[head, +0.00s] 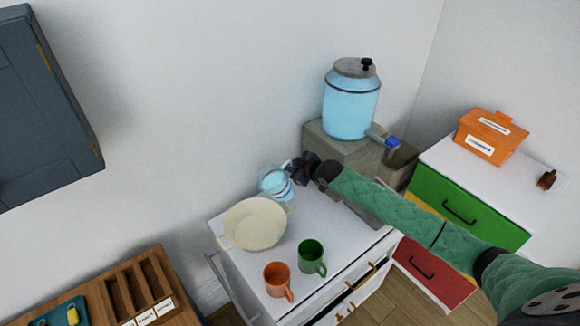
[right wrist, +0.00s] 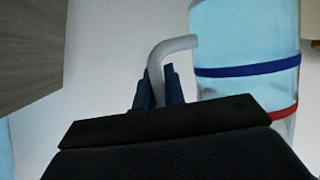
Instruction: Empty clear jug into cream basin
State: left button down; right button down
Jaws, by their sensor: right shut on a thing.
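My right gripper (head: 294,168) is shut on the handle of the clear jug (head: 275,182), just behind the cream basin. In the right wrist view the jug (right wrist: 248,90) shows blue and red bands, and its pale handle (right wrist: 174,45) is between the fingers (right wrist: 160,88). The jug looks pale blue inside and seems tilted in the head view; I cannot tell how much it holds. The cream basin (head: 254,224) stands on the white cabinet top, its inside pale and empty-looking. The jug is close to the basin's far right rim. My left gripper is out of view.
A green mug (head: 312,257) and an orange mug (head: 277,279) stand at the cabinet's front. A blue water dispenser (head: 351,103) sits on a stone block (head: 330,148) behind my right arm. An orange box (head: 482,137) is on the right cabinet. A wooden tray (head: 180,290) lies left.

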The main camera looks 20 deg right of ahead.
aim_at(285, 166)
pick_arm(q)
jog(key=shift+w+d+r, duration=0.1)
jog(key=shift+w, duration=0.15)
pick_arm(e)
jog(key=shift+a+r+n+t+h, duration=0.1)
jog(key=shift+r+n+t+h, duration=0.35)
jog(key=shift+r+n, duration=0.4)
jog(key=shift+s+r, duration=0.1)
jog(key=shift+s, duration=0.1)
jog(key=shift+a+n+h, duration=0.1)
jog(key=shift+n+h, duration=0.25)
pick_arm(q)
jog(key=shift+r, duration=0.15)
pick_arm(e)
jog(key=shift+s+a+r+n+t+h, duration=0.25)
jog(key=shift+s+a+n+t+h, duration=0.15)
jog(key=shift+n, duration=0.3)
dwell(1.7)
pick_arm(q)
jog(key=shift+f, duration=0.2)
pick_arm(e)
jog(key=shift+a+f, duration=0.25)
jog(key=shift+a, duration=0.05)
dwell(0.6)
